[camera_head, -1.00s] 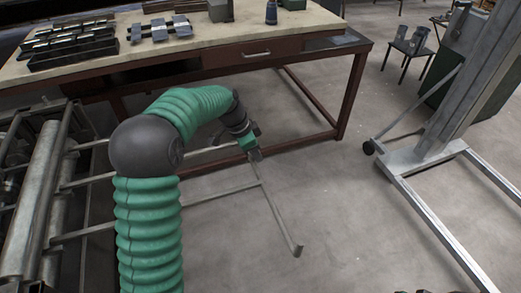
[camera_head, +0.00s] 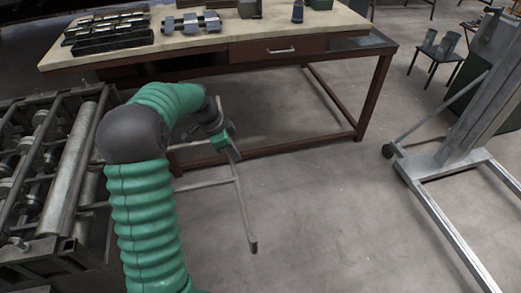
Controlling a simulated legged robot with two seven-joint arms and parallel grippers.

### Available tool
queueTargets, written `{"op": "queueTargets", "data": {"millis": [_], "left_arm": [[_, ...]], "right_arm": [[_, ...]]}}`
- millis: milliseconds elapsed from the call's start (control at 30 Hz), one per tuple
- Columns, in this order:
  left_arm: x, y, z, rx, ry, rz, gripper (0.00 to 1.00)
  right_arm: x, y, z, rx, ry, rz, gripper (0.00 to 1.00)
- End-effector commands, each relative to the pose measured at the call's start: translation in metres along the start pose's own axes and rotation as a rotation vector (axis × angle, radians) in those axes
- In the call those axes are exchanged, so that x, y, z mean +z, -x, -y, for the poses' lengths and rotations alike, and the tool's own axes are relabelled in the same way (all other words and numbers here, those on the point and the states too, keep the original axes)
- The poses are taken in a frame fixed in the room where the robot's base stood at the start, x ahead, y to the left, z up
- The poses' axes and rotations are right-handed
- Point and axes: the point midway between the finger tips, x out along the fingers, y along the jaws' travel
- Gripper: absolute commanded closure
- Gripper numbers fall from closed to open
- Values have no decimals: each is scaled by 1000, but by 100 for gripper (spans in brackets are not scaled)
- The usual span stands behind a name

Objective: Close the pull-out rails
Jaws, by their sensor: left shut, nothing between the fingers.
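The pull-out rails (camera_head: 243,208) stick out to the right from the roller machine at the left, low above the floor. Their long grey end bar runs from near my left gripper down toward the front, with a cross rail (camera_head: 205,185) leading back to the machine. My left gripper (camera_head: 234,153) is shut with nothing between its fingers, at the far end of the end bar. It looks to be at or against the bar; I cannot tell if they touch. My green-sleeved left arm hides part of the rails. My right gripper is not in view.
The roller machine (camera_head: 72,170) stands at the left. A workbench (camera_head: 215,45) with a drawer and metal parts is behind my arm. A grey lifting stand (camera_head: 440,165) with long floor legs is at the right. The floor between is clear.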

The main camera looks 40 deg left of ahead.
Motion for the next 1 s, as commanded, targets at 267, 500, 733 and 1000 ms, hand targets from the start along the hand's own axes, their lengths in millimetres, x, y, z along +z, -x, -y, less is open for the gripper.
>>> {"op": "queueTargets", "data": {"millis": [267, 500, 733, 1000], "left_arm": [[97, 36, 2, 0, 10, 3, 100], [176, 67, 1, -2, 8, 3, 100], [241, 91, 0, 1, 5, 2, 100], [288, 107, 0, 0, 2, 3, 100]], "right_arm": [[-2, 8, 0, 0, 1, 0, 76], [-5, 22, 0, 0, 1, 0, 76], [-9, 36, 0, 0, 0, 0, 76], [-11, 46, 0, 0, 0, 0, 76]]}}
